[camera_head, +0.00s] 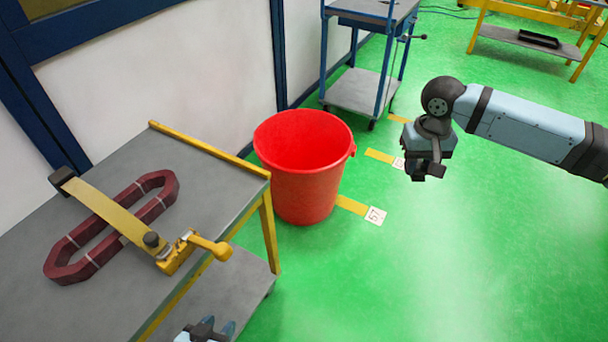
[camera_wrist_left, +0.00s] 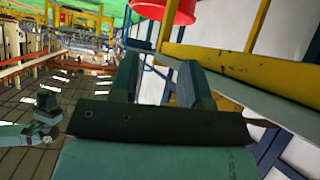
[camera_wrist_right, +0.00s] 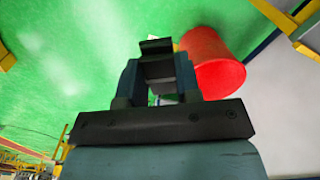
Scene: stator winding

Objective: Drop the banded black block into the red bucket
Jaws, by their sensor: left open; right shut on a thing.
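The red bucket (camera_head: 306,190) stands on the green floor right of the near table. It also shows in the right wrist view (camera_wrist_right: 214,66) and at the top of the left wrist view (camera_wrist_left: 178,10). My right gripper (camera_head: 428,164) is up in the air to the right of the bucket, clear of its rim. It is shut on a black block, which shows between the fingers in the right wrist view (camera_wrist_right: 157,62); its bands are not clear. My left gripper (camera_head: 216,328) is low at the bottom edge in the head view. Its fingers are apart and empty in the left wrist view (camera_wrist_left: 160,85).
The grey table (camera_head: 215,185) at left bears a dark red oval coil (camera_head: 75,270) under a yellow clamp bar (camera_head: 110,215). A blue-framed cart (camera_head: 355,92) stands behind the bucket. A yellow bench (camera_head: 500,45) is at the back right. The floor at right is open.

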